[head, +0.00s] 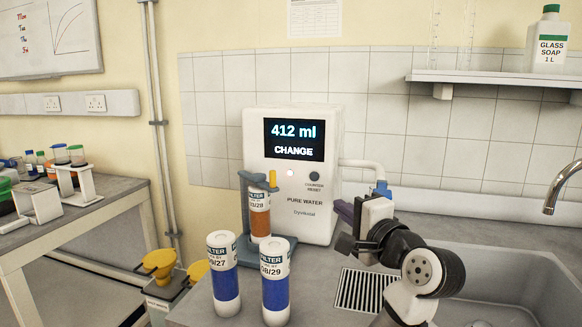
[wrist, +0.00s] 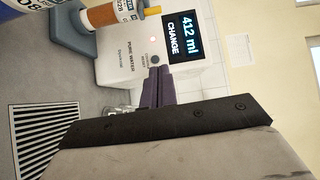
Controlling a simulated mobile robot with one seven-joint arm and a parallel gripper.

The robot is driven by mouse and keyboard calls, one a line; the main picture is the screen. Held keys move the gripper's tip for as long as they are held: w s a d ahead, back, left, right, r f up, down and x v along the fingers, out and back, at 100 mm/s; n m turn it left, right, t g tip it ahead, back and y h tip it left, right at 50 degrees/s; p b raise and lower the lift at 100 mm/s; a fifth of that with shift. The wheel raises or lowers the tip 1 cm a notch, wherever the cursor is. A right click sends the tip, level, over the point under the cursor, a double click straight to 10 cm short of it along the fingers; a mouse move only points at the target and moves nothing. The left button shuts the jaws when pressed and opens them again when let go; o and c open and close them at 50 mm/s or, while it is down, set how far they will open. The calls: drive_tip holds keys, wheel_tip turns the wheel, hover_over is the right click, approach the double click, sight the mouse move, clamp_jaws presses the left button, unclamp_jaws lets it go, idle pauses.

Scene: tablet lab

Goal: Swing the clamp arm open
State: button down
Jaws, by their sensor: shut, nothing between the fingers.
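The blue-grey clamp arm (head: 253,180) lies across the top of an orange-and-white filter cartridge (head: 260,222), which stands upright in a blue-grey holder (head: 281,243) in front of the water unit. A yellow peg (head: 272,179) stands at the arm's right end. The cartridge (wrist: 98,17) and yellow peg (wrist: 152,11) also show at the top left of the wrist view. My gripper (head: 341,212) is shut and empty, to the right of the holder and apart from it. Its purple fingers (wrist: 158,80) point towards the unit's front in the wrist view.
The white water unit (head: 310,195) reads "412 ml CHANGE". Two blue-and-white filters (head: 223,280) (head: 274,285) stand upright in front of the holder. A drain grille (head: 358,291) and a sink (head: 510,285) lie at right. Yellow-topped bins (head: 158,263) stand at left.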

drive_tip(key=shift+d, duration=0.6)
drive_tip(key=shift+s, duration=0.1)
drive_tip(key=shift+a, duration=0.1)
drive_tip(key=a+p+x, duration=0.1)
drive_tip(key=p+x, duration=0.2)
drive_tip(key=x, duration=0.7)
drive_tip(key=s+a+p+x, duration=0.1)
drive_tip(key=p+x, duration=0.3)
drive_tip(key=x, duration=0.7)
drive_tip(key=shift+s+a+f, duration=0.25)
drive_tip(key=shift+a, duration=0.5)
drive_tip(key=shift+s+a, duration=0.1)
